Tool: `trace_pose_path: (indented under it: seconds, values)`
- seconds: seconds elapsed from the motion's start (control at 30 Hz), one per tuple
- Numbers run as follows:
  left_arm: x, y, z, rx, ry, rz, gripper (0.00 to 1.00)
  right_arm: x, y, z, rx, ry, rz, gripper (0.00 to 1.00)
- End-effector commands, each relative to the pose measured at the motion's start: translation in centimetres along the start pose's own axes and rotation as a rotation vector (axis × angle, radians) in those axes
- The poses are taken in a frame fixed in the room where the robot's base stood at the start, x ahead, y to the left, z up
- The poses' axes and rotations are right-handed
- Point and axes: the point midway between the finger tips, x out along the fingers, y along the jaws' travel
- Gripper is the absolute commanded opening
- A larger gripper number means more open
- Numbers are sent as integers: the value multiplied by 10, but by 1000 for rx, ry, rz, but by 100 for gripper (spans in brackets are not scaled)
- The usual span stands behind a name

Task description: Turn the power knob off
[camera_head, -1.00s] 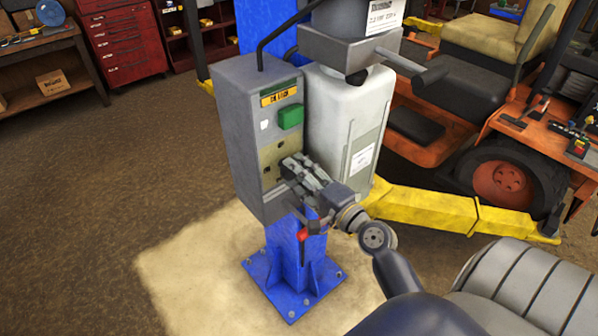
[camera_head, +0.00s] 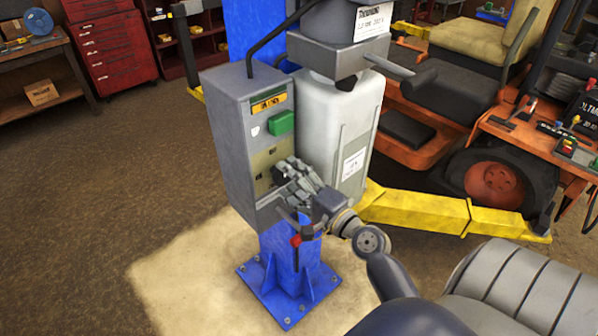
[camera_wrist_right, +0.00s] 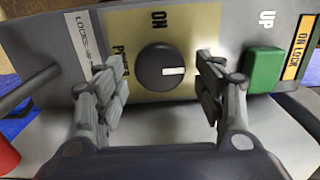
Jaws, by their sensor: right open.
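The grey control box (camera_head: 235,165) stands on the blue lift post in the head view. In the right wrist view the round black power knob (camera_wrist_right: 163,68) sits on a beige plate (camera_wrist_right: 200,22) marked POWER and ON. A white mark on the knob lies to the right of its middle. My right gripper (camera_head: 285,178) is at the lower front of the box. In the wrist view its open fingers (camera_wrist_right: 163,90) stand on either side of the knob, with visible gaps. My left gripper does not show.
A green button (camera_wrist_right: 265,68) marked UP sits beside the plate. A red-tipped lever (camera_head: 296,240) hangs below the box. A white tank (camera_head: 335,130) stands right of the box. A yellow lift arm (camera_head: 420,210) and an orange mower (camera_head: 500,180) are farther right. Floor at left is clear.

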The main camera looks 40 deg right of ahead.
Motion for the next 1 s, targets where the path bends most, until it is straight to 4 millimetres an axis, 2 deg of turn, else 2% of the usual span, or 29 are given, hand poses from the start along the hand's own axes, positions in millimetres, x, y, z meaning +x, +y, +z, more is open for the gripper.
trace_pose_path:
  seconds: [0.17,0.5,1.0]
  values:
    - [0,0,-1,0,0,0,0,-15,1,0,-2,-1,3,63]
    - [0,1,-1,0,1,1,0,-64,1,0,1,0,5,63]
    - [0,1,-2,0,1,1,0,-116,1,0,3,2,1,63]
